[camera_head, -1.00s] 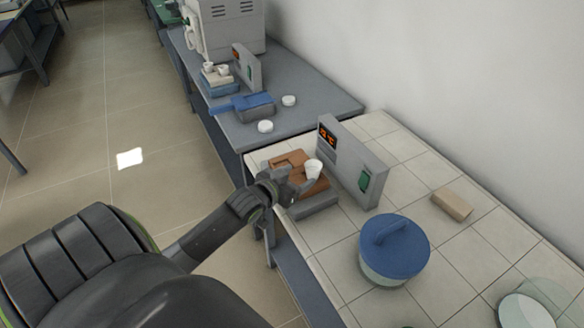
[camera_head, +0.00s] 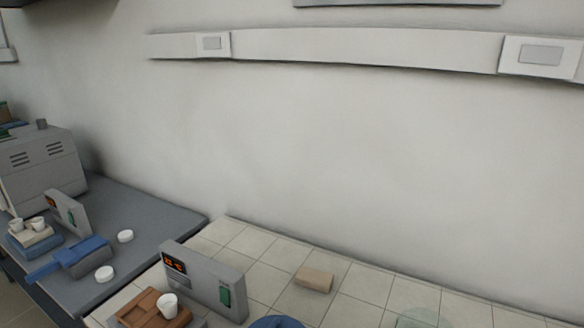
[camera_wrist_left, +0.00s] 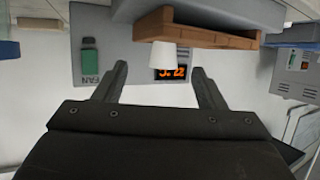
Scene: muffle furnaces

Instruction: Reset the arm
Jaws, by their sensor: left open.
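My left gripper (camera_wrist_left: 160,78) shows only in the left wrist view, where its two fingers are apart with nothing gripped. That picture is upside down. Beyond the fingertips a small white cup (camera_wrist_left: 168,56) shows against a grey control panel (camera_wrist_left: 92,62) with an orange display. In the head view the white cup (camera_head: 168,305) stands on a brown block (camera_head: 143,310) beside the grey panel (camera_head: 212,284). Neither of my arms shows in the head view.
A tan block (camera_head: 314,280) lies on the tiled bench (camera_head: 262,247). A blue lid (camera_head: 276,322) is cut off at the bottom edge. The grey table (camera_head: 150,215) at left holds a blue-handled tool (camera_head: 80,256), white discs and a grey box-shaped machine (camera_head: 42,168).

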